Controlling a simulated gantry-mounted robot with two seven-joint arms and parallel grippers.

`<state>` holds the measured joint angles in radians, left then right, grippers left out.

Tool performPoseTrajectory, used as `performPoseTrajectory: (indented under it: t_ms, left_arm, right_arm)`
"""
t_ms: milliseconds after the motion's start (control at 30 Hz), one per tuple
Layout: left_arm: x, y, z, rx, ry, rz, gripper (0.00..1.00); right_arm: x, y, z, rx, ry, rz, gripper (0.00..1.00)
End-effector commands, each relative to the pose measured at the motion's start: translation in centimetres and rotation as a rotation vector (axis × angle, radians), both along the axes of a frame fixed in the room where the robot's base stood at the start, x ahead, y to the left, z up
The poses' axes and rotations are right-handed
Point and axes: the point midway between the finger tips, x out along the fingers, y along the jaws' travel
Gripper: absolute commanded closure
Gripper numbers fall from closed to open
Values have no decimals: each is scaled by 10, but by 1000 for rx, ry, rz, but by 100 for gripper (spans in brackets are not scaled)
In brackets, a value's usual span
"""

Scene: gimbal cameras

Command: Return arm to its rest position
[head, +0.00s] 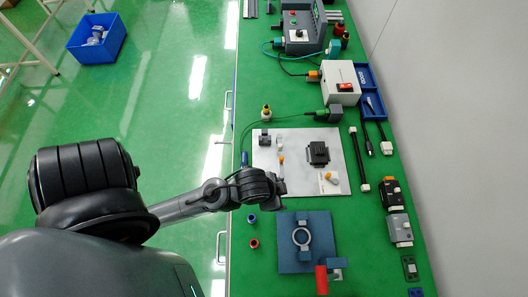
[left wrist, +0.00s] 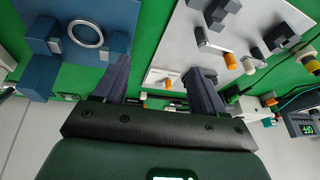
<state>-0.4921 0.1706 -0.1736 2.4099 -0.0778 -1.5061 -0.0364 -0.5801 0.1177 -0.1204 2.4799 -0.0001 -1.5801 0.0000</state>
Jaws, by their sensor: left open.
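My left arm comes in from the left in the head view. Its gripper end (head: 276,192) is over the near left part of the bench, by the white plate's lower left corner; its fingers are hard to make out there. In the left wrist view my left gripper (left wrist: 158,72) shows two dark fingers spread apart, with nothing between them. The blue-grey plate with a ring (head: 302,240) lies near the gripper, and it also shows in the left wrist view (left wrist: 85,35). My right gripper is in neither view.
The white plate (head: 270,158) bears a black block (head: 318,153) and small fixtures. Small red (head: 254,244) and blue (head: 251,219) parts stand by the bench edge. A white box with a red switch (head: 341,83) stands farther back. A blue crate (head: 97,40) is on the floor.

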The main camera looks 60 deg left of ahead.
Motion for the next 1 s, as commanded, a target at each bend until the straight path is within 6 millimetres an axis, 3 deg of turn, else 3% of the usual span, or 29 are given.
performPoseTrajectory:
  t_ms: [100,200,667,867,1000]
  left_arm:
    - [-24,13,3,-37,59,126,29]
    - [-33,19,4,-48,82,174,29]
    - [-35,19,10,-51,87,182,29]
    - [-34,19,40,-51,86,181,29]
    - [-34,19,77,-50,87,181,29]
  right_arm:
    - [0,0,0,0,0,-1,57]
    - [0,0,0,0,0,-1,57]
    - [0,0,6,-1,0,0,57]
    - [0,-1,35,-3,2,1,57]
    - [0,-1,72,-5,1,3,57]
